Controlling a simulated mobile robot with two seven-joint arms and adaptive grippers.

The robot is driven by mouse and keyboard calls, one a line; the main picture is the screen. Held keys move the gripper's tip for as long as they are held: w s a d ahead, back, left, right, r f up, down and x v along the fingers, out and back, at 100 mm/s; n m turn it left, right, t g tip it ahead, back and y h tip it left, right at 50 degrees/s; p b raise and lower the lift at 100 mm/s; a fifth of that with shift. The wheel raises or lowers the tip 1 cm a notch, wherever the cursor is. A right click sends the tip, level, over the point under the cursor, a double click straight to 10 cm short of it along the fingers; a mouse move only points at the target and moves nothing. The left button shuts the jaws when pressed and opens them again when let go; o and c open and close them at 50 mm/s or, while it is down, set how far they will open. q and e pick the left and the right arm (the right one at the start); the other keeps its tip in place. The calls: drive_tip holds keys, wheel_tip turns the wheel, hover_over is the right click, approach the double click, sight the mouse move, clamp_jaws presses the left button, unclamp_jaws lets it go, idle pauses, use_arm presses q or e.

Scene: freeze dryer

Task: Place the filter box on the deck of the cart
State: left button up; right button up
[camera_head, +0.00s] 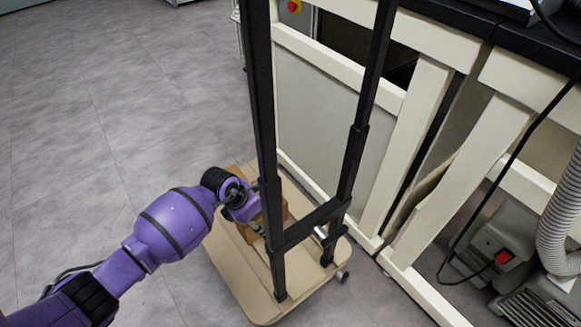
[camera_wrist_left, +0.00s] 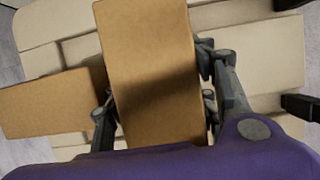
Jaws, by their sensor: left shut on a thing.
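The cart's tan deck (camera_head: 235,275) lies low on the floor, with a black upright handle frame rising from it. My left gripper (camera_head: 258,225) reaches over the deck from the left. It is shut on the brown filter box (camera_wrist_left: 150,50), with a finger on each side of it in the left wrist view. In the head view the box (camera_head: 283,206) is mostly hidden behind my gripper and the handle post. The deck (camera_wrist_left: 265,40) shows beneath the box in the wrist view. I cannot tell whether the box touches the deck. My right gripper is not in view.
A second brown box-like shape (camera_wrist_left: 50,103) shows left of the held box. The black handle frame (camera_head: 262,110) stands close to my gripper. A cream bench frame (camera_head: 400,160) is right of the cart. Open grey floor (camera_head: 90,120) lies to the left.

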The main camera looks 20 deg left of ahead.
use_arm(q)
wheel_tip(320, 180, down, 2)
drive_tip(key=shift+f+b, duration=0.15)
drive_tip(key=shift+b, duration=0.3)
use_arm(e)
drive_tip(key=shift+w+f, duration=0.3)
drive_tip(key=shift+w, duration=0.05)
use_arm(q)
drive_tip(key=o, duration=1.6)
drive_tip(key=shift+f, duration=0.1)
drive_tip(key=shift+c, duration=0.2)
drive_tip(key=p+v, duration=0.5)
drive_tip(key=v, duration=0.6)
drive_tip(key=shift+w+d, duration=0.1)
drive_tip(key=shift+s+r+p, duration=0.3)
drive_tip(key=shift+r+p, duration=0.15)
drive_tip(key=shift+r, duration=0.2)
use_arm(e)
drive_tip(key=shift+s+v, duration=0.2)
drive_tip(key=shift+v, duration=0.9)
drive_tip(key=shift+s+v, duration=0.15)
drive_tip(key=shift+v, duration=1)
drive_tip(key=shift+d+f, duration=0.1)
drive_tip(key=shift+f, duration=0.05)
